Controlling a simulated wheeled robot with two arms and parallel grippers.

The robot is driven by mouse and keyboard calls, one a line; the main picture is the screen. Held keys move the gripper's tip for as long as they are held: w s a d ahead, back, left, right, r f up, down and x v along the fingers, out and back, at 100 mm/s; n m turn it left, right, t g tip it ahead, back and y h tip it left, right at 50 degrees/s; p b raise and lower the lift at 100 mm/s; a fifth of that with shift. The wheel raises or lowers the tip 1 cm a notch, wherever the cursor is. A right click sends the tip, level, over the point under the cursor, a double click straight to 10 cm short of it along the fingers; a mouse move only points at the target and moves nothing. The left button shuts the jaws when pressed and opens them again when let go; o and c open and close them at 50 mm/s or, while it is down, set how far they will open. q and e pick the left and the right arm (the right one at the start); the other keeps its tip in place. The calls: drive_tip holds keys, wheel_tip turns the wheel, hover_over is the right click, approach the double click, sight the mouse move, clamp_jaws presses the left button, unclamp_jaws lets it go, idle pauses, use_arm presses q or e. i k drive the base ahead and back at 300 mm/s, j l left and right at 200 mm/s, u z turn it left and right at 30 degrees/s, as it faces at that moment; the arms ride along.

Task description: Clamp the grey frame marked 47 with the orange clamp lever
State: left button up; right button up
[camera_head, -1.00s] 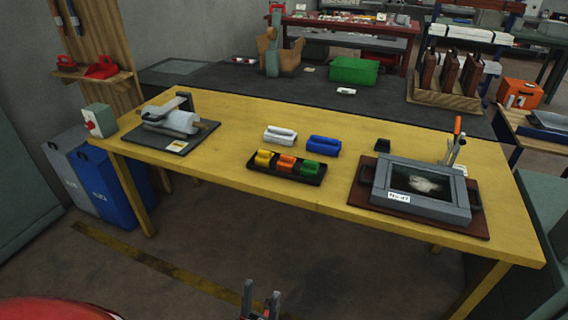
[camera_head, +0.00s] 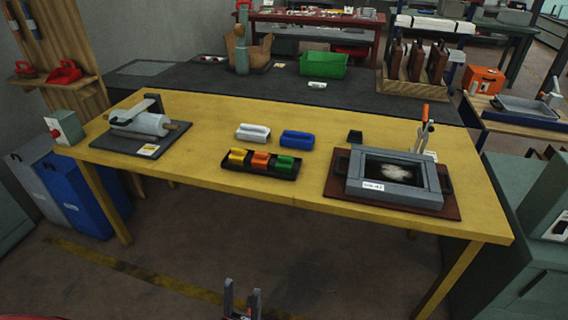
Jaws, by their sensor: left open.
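The grey frame (camera_head: 352,188) lies on a dark red-brown board (camera_head: 330,186) at the right end of the yellow table. A white label on its front edge seems to read 47. Its dark window shows a pale patch. The clamp lever (camera_head: 425,113) stands upright at the frame's back right, with an orange handle tip and metal body. My left gripper (camera_head: 241,300) is at the bottom edge of the view, open and empty, well in front of the table and far from the lever. My right gripper is not in view.
The yellow table (camera_head: 222,194) also holds a black tray (camera_head: 262,172) of coloured blocks, a white holder (camera_head: 253,132), a blue holder (camera_head: 297,138) and a roller device (camera_head: 142,124) at left. A green cabinet (camera_head: 515,190) stands right. Floor before the table is clear.

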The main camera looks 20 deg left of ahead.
sight(425, 105)
drive_tip(key=i+l+u, duration=0.1)
drive_tip(key=i+l, duration=0.15)
drive_tip(key=i+l+u, duration=0.1)
drive_tip(key=l, duration=0.35)
drive_tip(key=i+l+u, duration=0.1)
drive_tip(key=i+l, duration=0.2)
drive_tip(key=i+l+u, duration=0.15)
drive_tip(key=l, duration=0.3)
drive_tip(key=i+l+u, duration=0.1)
drive_tip(key=l, duration=0.3)
drive_tip(key=i, duration=0.1)
